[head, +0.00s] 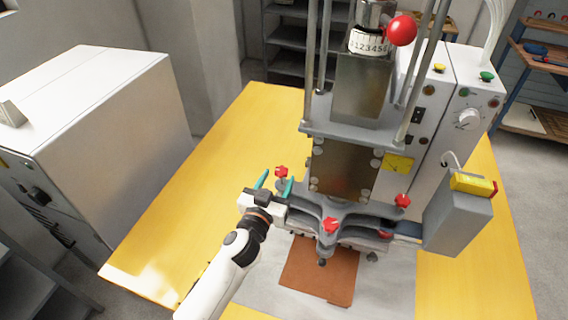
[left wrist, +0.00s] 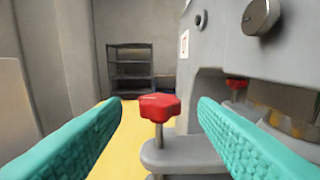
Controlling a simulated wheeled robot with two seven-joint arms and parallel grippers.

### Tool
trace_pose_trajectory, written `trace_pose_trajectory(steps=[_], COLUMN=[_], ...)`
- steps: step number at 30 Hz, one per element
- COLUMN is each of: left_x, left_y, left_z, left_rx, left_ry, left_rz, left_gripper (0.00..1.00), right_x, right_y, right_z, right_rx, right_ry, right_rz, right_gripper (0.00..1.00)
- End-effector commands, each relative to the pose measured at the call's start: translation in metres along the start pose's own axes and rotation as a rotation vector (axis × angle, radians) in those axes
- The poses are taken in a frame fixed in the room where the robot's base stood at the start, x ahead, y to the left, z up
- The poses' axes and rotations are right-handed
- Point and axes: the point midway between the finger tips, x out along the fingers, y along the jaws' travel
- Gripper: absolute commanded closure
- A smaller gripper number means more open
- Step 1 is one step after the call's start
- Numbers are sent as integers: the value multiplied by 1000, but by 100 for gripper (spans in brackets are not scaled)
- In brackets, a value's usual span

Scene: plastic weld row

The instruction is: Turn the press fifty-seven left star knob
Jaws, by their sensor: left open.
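The press (head: 345,165) stands on a yellow table, with red star knobs around its lower plate. The left star knob (head: 282,171) is red, on a thin upright stem at the plate's left end. In the left wrist view the red knob (left wrist: 160,106) shows straight ahead, centred between my fingers. My left gripper (head: 275,184) is open and empty, its teal fingers pointing toward the left knob. In the left wrist view the gripper (left wrist: 160,125) has a clear gap on each side of the knob, which appears beyond the fingertips. My right gripper is out of view.
Other red star knobs sit at the plate's front (head: 331,226) and right (head: 403,200). A grey box (head: 458,222) with a yellow top stands right. A red ball handle (head: 402,30) is above. The yellow table (head: 165,215) is clear at left, beside a white cabinet (head: 110,120).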

Motion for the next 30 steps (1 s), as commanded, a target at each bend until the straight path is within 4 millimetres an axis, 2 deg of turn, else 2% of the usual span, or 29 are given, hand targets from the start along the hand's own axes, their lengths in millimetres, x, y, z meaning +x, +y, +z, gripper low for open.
trace_pose_trajectory(steps=[3, 9, 21, 30], left_x=[24, 50, 57, 57], left_y=[0, 0, 1, 1], left_z=[1, 0, -1, -1], left_rx=[0, -1, 0, 0], left_ry=[-1, -1, 1, 1], left_rz=[2, 2, 2, 2], left_gripper=[46, 46, 46, 90], right_x=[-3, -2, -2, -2], right_y=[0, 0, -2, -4], right_z=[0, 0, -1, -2], right_rx=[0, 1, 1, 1], right_ry=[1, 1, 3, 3], right_rz=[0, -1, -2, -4], right_gripper=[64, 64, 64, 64])
